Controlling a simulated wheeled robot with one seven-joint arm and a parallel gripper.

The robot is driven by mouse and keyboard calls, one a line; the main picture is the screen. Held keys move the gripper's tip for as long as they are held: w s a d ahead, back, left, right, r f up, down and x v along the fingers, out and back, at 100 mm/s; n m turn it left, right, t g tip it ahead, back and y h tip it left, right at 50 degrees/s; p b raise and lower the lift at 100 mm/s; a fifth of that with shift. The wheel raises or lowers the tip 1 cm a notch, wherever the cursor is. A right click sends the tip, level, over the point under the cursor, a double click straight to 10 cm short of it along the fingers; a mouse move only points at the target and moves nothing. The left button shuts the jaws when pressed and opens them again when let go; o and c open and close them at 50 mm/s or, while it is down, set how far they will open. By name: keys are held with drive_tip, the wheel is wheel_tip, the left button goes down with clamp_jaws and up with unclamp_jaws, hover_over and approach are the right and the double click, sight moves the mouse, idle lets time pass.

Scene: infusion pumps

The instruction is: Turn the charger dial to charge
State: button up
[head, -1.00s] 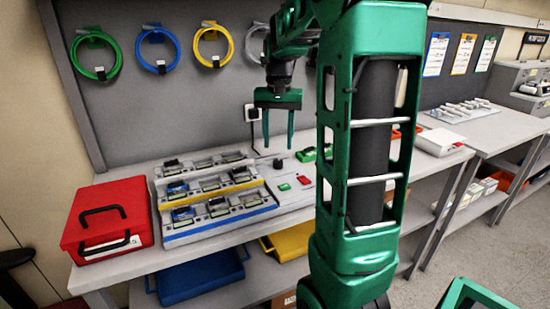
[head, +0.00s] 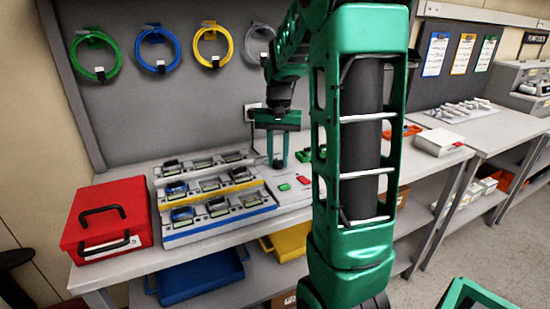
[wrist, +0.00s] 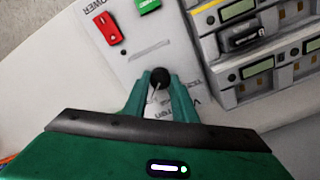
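The charger dial (wrist: 160,75) is a small black round knob on the white control panel (wrist: 135,55) of the charger. My gripper (wrist: 160,80) points down at the panel, with its two green fingers close together on either side of the dial, and it looks shut on it. In the head view my gripper (head: 278,162) is at the dial, right of the charger's rows of bays. The fingers partly hide the dial and the printed labels around it, so I cannot read its setting.
A red switch (wrist: 107,28) marked POWER and a green button (wrist: 147,5) sit on the same panel. The charger bays (wrist: 248,38) hold several packs. In the head view a red case (head: 105,220) stands left of the charger, and green items (head: 304,155) lie right of my gripper.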

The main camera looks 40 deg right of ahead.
sight(277, 161)
drive_tip(key=shift+n, duration=0.3)
drive_tip(key=n, duration=0.4)
drive_tip(key=shift+w, duration=0.1)
drive_tip(key=shift+r+n, duration=0.1)
drive_tip(key=shift+n, duration=1.9)
drive_tip(key=o, duration=1)
drive_tip(key=shift+o, duration=0.2)
wheel_tip(277, 161, up, 11)
